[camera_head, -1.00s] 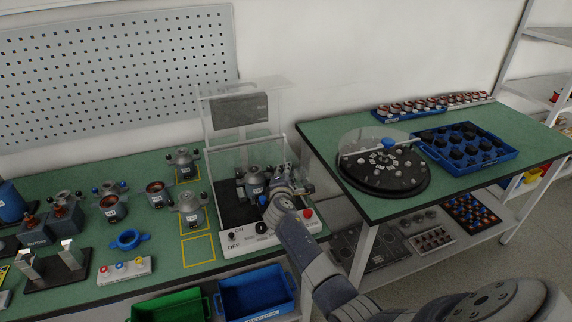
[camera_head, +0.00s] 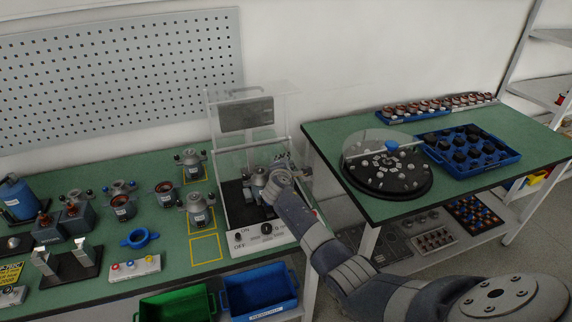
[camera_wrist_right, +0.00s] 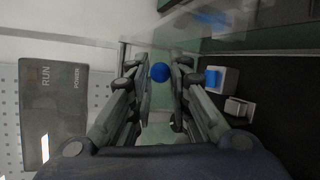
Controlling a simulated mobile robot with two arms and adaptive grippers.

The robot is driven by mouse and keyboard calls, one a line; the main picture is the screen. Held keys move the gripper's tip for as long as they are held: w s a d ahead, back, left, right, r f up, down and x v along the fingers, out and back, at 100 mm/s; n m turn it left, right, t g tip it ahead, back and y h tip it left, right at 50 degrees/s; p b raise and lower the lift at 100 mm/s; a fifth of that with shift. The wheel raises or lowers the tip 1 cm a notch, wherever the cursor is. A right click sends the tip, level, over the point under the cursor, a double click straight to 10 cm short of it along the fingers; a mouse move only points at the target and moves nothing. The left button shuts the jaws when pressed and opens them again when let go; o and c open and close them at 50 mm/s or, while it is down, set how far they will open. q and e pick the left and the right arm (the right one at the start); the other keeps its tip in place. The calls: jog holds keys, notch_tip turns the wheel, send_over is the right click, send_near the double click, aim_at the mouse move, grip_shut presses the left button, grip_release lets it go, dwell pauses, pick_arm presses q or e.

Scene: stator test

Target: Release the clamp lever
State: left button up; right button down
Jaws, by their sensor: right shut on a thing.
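The test station (camera_head: 262,240) stands at the right end of the left bench, with a clear cover and a stator (camera_head: 259,177) inside. My right gripper (camera_head: 284,164) reaches into the station beside the stator, and its fingers are partly hidden by my wrist. In the right wrist view, a round blue knob (camera_wrist_right: 160,72) shows between the two fingers of this gripper (camera_wrist_right: 162,78). The gripper is shut on it, and it looks like the clamp lever's knob. The lever's rod is hidden. My left gripper is not in view.
A dark panel marked RUN and POWER (camera_wrist_right: 56,115) is close at the left in the right wrist view. More stators (camera_head: 197,208) stand on the bench left of the station. Blue (camera_head: 258,291) and green (camera_head: 178,306) bins sit in front.

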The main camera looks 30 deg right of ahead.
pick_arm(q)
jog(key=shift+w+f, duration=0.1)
pick_arm(e)
jog(key=shift+w+d+r, duration=0.2)
jog(key=shift+w+r, duration=0.05)
jog(key=shift+r, duration=0.35)
jog(key=shift+w+d+r, duration=0.2)
jog(key=shift+r, duration=0.35)
jog(key=c, duration=1.5)
grip_release()
jog(key=shift+c, duration=0.2)
jog(key=shift+o, duration=0.4)
jog(key=shift+w+f, duration=0.25)
jog(key=shift+w, duration=0.05)
jog(key=shift+w+d+f, duration=0.3)
jog(key=shift+w+f, duration=0.05)
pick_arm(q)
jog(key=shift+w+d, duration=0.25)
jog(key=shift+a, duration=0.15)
pick_arm(e)
jog(key=shift+s+a, duration=0.1)
jog(key=shift+a, duration=0.05)
jog(key=f+v, duration=0.1)
jog(key=v, duration=1)
jog(key=shift+s+a, duration=0.3)
jog(key=shift+s, duration=0.2)
